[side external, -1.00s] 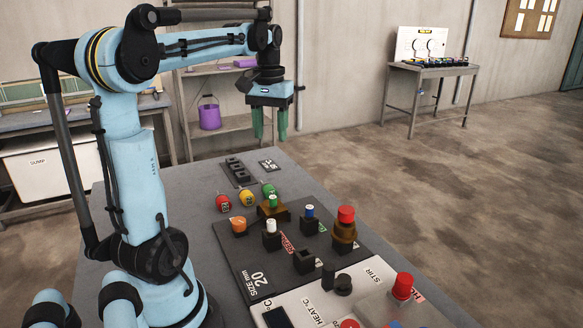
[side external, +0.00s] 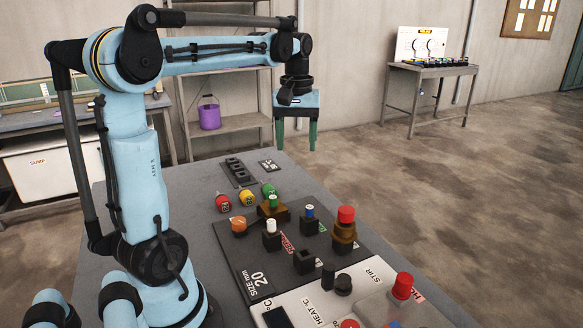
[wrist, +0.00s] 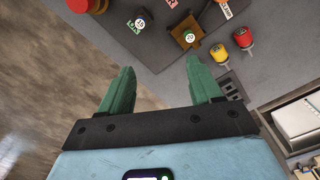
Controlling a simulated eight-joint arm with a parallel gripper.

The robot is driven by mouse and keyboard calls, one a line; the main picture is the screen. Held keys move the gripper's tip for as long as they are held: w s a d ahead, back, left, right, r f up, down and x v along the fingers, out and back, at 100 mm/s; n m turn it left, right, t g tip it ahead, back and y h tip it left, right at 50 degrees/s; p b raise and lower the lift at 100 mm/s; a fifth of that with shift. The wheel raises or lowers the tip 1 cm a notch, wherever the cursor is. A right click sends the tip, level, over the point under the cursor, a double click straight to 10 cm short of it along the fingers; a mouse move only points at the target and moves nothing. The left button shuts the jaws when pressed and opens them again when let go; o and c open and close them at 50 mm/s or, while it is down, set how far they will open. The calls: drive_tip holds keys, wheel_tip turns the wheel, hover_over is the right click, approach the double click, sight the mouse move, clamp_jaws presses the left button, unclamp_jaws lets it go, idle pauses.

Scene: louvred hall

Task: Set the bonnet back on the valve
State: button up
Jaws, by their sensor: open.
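My gripper (side external: 296,148) is open and empty, its green fingers pointing down, raised above the far end of the grey table. Its fingers also show in the wrist view (wrist: 160,68), with nothing between them. A brown block (side external: 283,214) holds an upright green-topped plug (side external: 272,202); in the wrist view this plug (wrist: 190,37) is marked 20. A brown stepped fitting (side external: 344,232) with a red cap (side external: 346,214) stands upright at the board's right edge. I cannot tell which piece is the bonnet or which is the valve.
Black blocks hold a white-topped plug (side external: 271,226) and a blue one (side external: 310,212); another block (side external: 304,262) looks empty. A control panel (side external: 372,290) is nearest.

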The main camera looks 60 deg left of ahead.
sight(346, 209)
drive_tip(key=w+d+f+n, duration=0.1)
drive_tip(key=d+n, duration=0.1)
drive_tip(key=d, duration=0.2)
drive_tip(key=w+d+f+n, duration=0.1)
drive_tip(key=w+d+n, duration=0.1)
drive_tip(key=d, duration=0.3)
drive_tip(key=w+d+f+n, duration=0.1)
drive_tip(key=w+d+n, duration=0.1)
drive_tip(key=d, duration=0.2)
drive_tip(key=shift+w+d+f, duration=0.1)
drive_tip(key=shift+d+f, duration=0.05)
drive_tip(key=shift+f, duration=5)
drive_tip(key=shift+c, duration=0.5)
clamp_jaws()
